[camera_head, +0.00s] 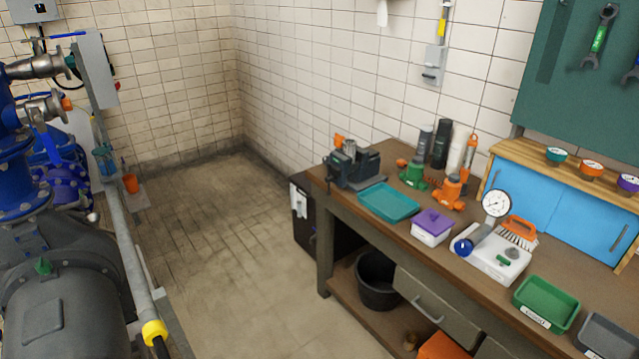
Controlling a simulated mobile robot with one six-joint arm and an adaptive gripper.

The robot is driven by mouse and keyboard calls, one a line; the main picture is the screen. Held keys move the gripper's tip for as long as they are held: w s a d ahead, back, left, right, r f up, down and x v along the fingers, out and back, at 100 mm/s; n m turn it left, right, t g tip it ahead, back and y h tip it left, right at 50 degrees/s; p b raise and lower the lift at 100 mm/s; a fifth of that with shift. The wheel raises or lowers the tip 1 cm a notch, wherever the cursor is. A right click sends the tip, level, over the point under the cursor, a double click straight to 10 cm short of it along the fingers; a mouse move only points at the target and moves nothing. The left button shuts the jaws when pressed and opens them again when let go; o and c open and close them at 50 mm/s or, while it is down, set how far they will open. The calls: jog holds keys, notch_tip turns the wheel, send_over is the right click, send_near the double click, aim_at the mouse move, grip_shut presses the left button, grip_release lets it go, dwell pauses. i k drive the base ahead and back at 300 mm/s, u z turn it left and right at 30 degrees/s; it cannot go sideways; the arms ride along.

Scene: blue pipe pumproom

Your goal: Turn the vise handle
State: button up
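The vise (353,167) is a dark grey-green bench vise on the far left corner of the workbench. A small orange part (340,140) shows at its upper left, against the wall; I cannot tell whether this is the vise handle. The handle is too small to make out clearly. My gripper is not in view.
The workbench (345,203) holds a teal tray (388,203), a purple-lidded box (432,227), green and orange valves, a pressure gauge (496,204) and a green bin (546,303). Blue pipes and a grey pump (60,310) stand left. The floor (215,230) between is clear.

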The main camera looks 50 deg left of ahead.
aim_at(329, 178)
jog(key=u, duration=1.95)
jog(key=k, duration=0.65)
jog(key=u, duration=0.2)
jog(key=i, duration=0.8)
jog(key=u, duration=0.3)
